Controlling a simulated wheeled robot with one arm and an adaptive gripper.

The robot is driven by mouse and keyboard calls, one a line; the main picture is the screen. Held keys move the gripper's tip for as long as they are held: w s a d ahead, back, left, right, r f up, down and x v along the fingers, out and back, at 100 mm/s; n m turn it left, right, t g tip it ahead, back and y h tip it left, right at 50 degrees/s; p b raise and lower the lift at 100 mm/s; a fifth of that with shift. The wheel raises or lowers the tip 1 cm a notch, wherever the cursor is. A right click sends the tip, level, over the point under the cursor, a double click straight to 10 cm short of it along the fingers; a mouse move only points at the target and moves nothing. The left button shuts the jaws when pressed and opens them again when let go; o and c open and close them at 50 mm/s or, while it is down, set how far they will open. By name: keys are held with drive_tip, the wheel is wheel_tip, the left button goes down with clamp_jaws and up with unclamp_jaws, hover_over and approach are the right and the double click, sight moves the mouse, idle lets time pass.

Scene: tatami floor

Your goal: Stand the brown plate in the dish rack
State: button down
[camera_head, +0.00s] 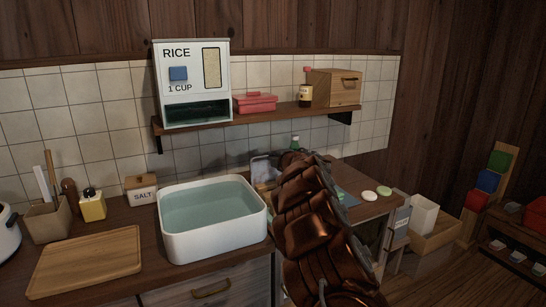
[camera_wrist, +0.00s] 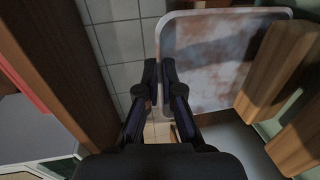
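In the head view my copper arm hides the gripper and part of the counter. I cannot tell whether any of these belong to the dish rack.
A white basin of water (camera_head: 212,215) stands left of my arm. A wooden board (camera_head: 85,265) lies at the counter's left, near the salt box (camera_head: 141,190). A wall shelf (camera_head: 225,120) carries a rice dispenser (camera_head: 190,90), red box (camera_head: 255,103) and wooden box (camera_head: 335,88).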

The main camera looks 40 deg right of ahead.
drive_tip(key=shift+f+b, duration=0.3)
drive_tip(key=shift+f, duration=0.25)
idle(1.1)
drive_tip(key=c, duration=1.2)
unclamp_jaws()
drive_tip(key=shift+c, duration=0.2)
drive_tip(key=shift+s, duration=0.1)
drive_tip(key=v, duration=1.1)
drive_tip(key=shift+s+a, duration=0.2)
drive_tip(key=shift+s, duration=0.15)
